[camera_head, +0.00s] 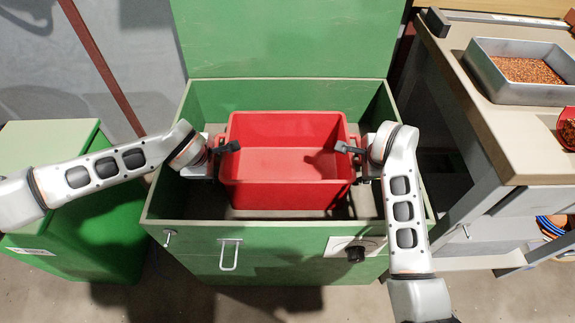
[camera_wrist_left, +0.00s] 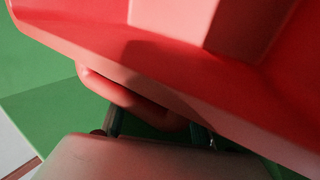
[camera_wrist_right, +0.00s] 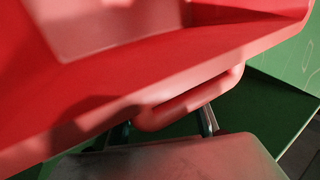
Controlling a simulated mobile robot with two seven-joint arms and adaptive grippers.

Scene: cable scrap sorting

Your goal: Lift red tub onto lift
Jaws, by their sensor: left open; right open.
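The red tub (camera_head: 285,180) is empty and stands upright inside the open green chest (camera_head: 200,240). My left gripper (camera_head: 224,150) is open at the tub's left end. In the left wrist view its fingers stand either side of the tub's red handle (camera_wrist_left: 135,98), just under the rim. My right gripper (camera_head: 352,151) is open at the tub's right end. In the right wrist view its fingers stand either side of the other handle (camera_wrist_right: 190,102). The tub's underside is hidden. I cannot make out which thing is the lift.
The chest's raised lid (camera_head: 285,40) stands behind the tub. A workbench (camera_head: 480,130) at right bears a metal tray (camera_head: 510,90) of copper granules. A green cabinet (camera_head: 50,140) stands at left. The chest's walls surround the tub closely.

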